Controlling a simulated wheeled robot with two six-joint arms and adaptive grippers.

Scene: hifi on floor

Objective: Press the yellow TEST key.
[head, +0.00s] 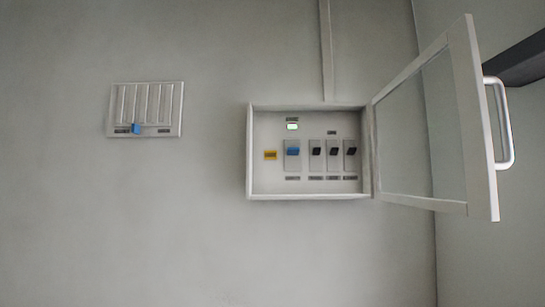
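The yellow key (270,155) is a small square at the left inside an open wall box (250,150). Its lettering is too small to read. To its right are a blue switch (293,151) and several black switches (333,151). A small green-white light (292,127) glows above the blue switch. The box door (482,130) stands swung open to the right, with a clear pane and a pale handle (504,122). Neither gripper is in view.
A slatted wall panel (145,108) with a blue slider (136,129) is on the left. A conduit (326,50) runs up from the box. A dark bar (522,60) shows behind the door handle at right. The wall in front of the box opening is clear.

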